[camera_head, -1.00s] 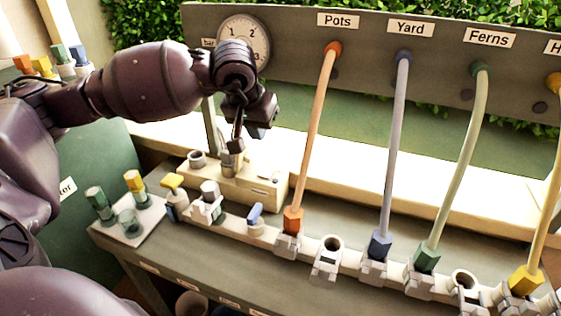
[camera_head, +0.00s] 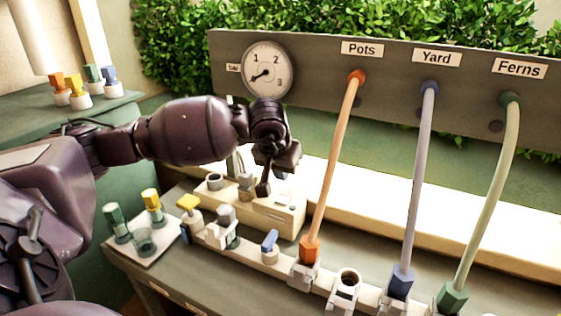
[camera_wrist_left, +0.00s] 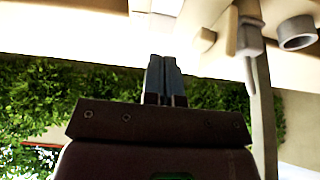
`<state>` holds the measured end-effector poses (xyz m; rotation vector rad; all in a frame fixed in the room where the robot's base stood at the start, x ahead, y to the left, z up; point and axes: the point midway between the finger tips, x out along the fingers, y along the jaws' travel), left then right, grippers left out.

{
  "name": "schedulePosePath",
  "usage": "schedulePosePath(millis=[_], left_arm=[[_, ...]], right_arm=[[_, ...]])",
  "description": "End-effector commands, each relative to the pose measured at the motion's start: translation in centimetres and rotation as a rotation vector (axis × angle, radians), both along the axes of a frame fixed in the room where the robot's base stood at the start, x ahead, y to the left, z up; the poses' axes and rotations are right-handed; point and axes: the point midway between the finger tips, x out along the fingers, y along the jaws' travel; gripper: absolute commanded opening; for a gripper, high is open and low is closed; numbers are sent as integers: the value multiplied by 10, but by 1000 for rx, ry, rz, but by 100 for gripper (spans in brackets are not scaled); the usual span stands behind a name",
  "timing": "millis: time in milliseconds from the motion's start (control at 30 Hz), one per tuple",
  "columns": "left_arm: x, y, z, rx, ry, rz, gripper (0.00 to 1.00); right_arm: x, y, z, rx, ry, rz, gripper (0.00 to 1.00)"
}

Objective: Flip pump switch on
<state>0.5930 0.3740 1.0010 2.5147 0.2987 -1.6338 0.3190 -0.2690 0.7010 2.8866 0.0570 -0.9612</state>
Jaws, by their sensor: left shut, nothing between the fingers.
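The cream pump box (camera_head: 283,217) stands behind the white pipe row. A grey upright piece (camera_head: 245,186), which looks like its switch, rises from its top, beside a round grey port (camera_head: 214,181). My left gripper (camera_head: 263,189) is shut and empty, pointing down, with its tips just right of the grey piece in the head view. I cannot tell whether they touch. In the left wrist view the shut fingers (camera_wrist_left: 164,76) are apart from the grey piece (camera_wrist_left: 249,40) on the box. My right gripper is not in view.
A gauge (camera_head: 267,70) on the back panel has its needle pointing lower left. Orange (camera_head: 332,165), blue (camera_head: 417,185) and green (camera_head: 493,190) hoses run down to the pipe row. Yellow (camera_head: 188,203) and blue (camera_head: 269,240) valve handles stand in front of the box.

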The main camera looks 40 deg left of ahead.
Motion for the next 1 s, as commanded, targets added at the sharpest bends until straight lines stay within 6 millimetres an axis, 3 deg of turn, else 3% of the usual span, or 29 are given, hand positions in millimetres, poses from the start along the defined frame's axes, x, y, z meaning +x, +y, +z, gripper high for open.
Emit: schedulePosePath(millis=[200,400,1000], left_arm=[[14,3,-37,-3,5,1,0],[23,5,-56,-3,2,0,0],[28,7,-64,-2,13,0,0]], right_arm=[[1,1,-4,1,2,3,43],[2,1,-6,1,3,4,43],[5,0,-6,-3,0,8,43]])
